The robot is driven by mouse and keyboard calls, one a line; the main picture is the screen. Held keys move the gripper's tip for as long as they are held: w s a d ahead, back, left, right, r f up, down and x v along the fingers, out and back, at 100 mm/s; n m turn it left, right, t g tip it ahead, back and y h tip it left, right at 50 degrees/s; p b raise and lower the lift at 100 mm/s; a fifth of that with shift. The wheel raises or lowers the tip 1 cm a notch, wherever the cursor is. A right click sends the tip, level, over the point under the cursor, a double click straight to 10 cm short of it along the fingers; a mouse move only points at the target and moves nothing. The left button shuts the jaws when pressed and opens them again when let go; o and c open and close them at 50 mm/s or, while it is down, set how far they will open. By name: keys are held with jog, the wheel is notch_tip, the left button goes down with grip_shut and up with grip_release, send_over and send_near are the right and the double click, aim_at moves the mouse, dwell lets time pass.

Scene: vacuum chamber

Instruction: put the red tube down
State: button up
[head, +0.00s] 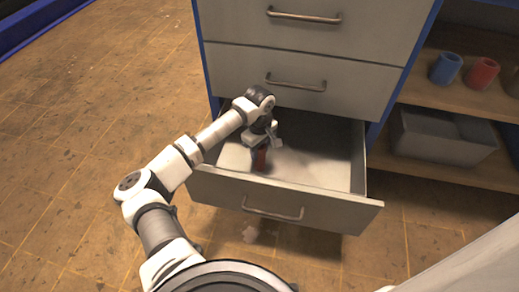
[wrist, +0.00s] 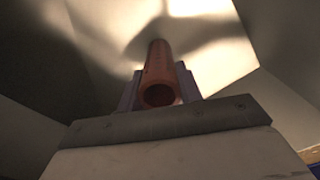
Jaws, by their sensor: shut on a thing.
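The red tube (head: 260,159) is inside the open bottom drawer (head: 310,203), toward its left side. It also shows in the wrist view (wrist: 159,75) as an orange-red hollow tube, its open end toward the camera. My gripper (head: 262,146) reaches down into the drawer and is shut on the tube, with a finger on each side of it in the wrist view (wrist: 158,90). The tube looks roughly upright in the head view. Whether its lower end touches the drawer floor I cannot tell.
The drawer floor (head: 315,170) to the right of the tube looks clear. Closed drawers (head: 300,82) stand above it. On the shelf at right are a blue cup (head: 446,68), a red cup (head: 482,74) and, below, a grey bin (head: 443,140).

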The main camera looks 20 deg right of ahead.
jog(key=o, duration=1)
jog(key=shift+f, duration=0.1)
notch_tip(320, 180, up, 12)
jog(key=p, duration=0.4)
jog(key=shift+r, duration=0.2)
